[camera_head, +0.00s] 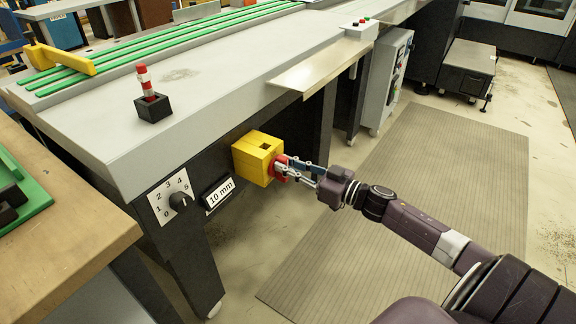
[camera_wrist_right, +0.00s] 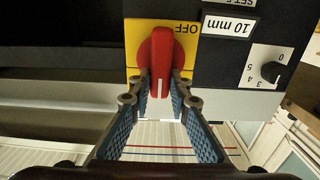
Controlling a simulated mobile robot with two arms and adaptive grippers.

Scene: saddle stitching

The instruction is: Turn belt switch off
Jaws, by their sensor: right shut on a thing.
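The belt switch is a red rotary knob (camera_head: 279,168) on a yellow box (camera_head: 252,151), mounted on the dark side of the machine under its grey top. In the right wrist view, which is upside down, the red knob (camera_wrist_right: 161,60) stands upright in the picture, with a white mark at its lower end. The word OFF (camera_wrist_right: 184,29) is on the yellow plate (camera_wrist_right: 190,48), to the upper right of the knob. My right gripper (camera_head: 284,170) has its fingers on both sides of the knob and is shut on it. My left gripper is not in view.
Beside the box are a "10 mm" label (camera_head: 220,193) and a black dial (camera_head: 180,201) numbered 0 to 5. A red-and-white post (camera_head: 146,82) stands on the machine top. A ribbed mat (camera_head: 440,160) covers the floor.

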